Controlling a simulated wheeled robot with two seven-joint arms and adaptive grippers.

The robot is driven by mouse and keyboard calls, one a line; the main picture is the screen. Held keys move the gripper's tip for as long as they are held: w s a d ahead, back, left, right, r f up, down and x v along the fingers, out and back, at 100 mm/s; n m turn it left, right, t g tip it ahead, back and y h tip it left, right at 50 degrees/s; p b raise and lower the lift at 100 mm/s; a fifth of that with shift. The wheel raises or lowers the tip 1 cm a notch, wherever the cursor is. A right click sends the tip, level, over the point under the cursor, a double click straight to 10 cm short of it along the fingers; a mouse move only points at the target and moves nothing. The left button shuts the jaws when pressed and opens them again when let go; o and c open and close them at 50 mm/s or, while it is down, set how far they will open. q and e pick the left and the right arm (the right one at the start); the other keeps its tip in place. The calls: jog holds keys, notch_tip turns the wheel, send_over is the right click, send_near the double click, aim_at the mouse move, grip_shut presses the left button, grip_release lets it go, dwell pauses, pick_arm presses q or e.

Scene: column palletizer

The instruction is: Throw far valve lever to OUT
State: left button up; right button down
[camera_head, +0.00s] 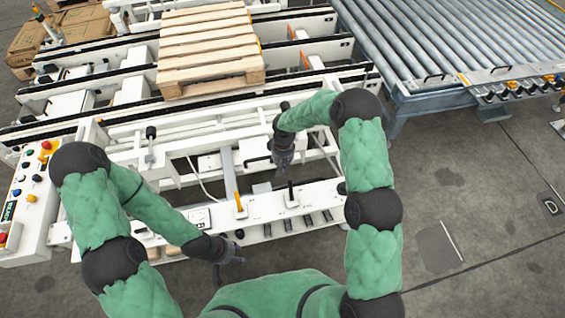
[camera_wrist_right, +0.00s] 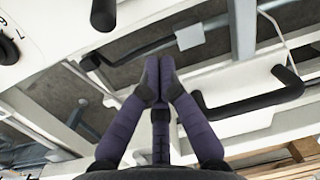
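Two levers stand up from the white front beam (camera_head: 262,208) in the head view: a yellow one (camera_head: 239,202) and a black one (camera_head: 290,190) to its right. I cannot tell from the frames which is the far valve lever or which way is OUT. My right gripper (camera_head: 283,158) points down just behind and above the black lever, apart from it. In the right wrist view its purple fingers (camera_wrist_right: 158,82) are together at the tips with nothing visible between them. My left gripper (camera_head: 230,256) is low in front of the beam; its finger opening is too small to read.
A button panel (camera_head: 30,195) stands at the left, a roller conveyor (camera_head: 430,40) at the back right. In the wrist view, a black bent handle (camera_wrist_right: 255,104) lies right of the fingers and a black knob (camera_wrist_right: 103,14) upper left.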

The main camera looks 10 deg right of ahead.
aim_at(291, 190)
jog(key=shift+s+d+f, duration=0.1)
jog(key=shift+s+d, duration=0.1)
jog(key=shift+s, duration=0.75)
jog(key=shift+s+d, duration=0.2)
jog(key=shift+s, duration=0.7)
